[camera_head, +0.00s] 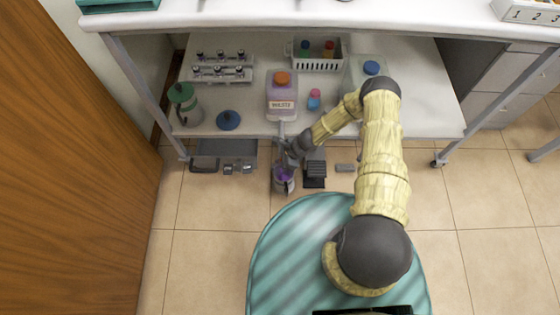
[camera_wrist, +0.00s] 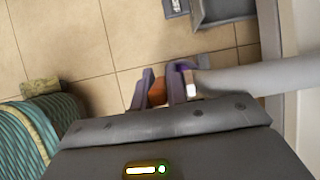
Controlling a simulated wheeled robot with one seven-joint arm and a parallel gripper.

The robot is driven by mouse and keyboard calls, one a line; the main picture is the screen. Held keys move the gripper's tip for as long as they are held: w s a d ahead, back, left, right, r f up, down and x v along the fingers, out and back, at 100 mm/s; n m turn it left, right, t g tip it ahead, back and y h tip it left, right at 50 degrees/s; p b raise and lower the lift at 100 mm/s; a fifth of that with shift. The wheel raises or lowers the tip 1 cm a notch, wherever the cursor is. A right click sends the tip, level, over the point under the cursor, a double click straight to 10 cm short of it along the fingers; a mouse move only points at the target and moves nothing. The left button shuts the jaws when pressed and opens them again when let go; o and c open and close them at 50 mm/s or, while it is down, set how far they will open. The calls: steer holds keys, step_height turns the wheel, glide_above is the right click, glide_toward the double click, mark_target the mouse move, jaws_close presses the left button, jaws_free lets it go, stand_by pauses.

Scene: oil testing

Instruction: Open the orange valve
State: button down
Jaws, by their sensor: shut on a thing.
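The orange valve (camera_wrist: 157,91) shows in the wrist view as a small orange part between the two fingers of my gripper (camera_wrist: 162,80). My gripper is shut on it. A grey pipe (camera_wrist: 245,79) runs from beside the fingers to the right. In the head view my gripper (camera_head: 289,153) is at the front edge of the lower shelf, and the valve is hidden there by the gripper. How far the valve is turned cannot be told.
On the lower shelf (camera_head: 420,110) stand a WASTE bottle (camera_head: 282,103) with an orange cap, a rack (camera_head: 222,66), a white basket (camera_head: 318,62), a green container (camera_head: 185,103) and a blue-capped bottle (camera_head: 372,67). A grey tray (camera_head: 225,148) lies below the shelf.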

steer(key=shift+d, duration=0.1)
steer(key=c, duration=1.7)
jaws_free()
steer(key=p+v, duration=0.3)
steer(key=v, duration=1.4)
steer(key=shift+d+r+p, duration=0.1)
steer(key=shift+p, duration=0.2)
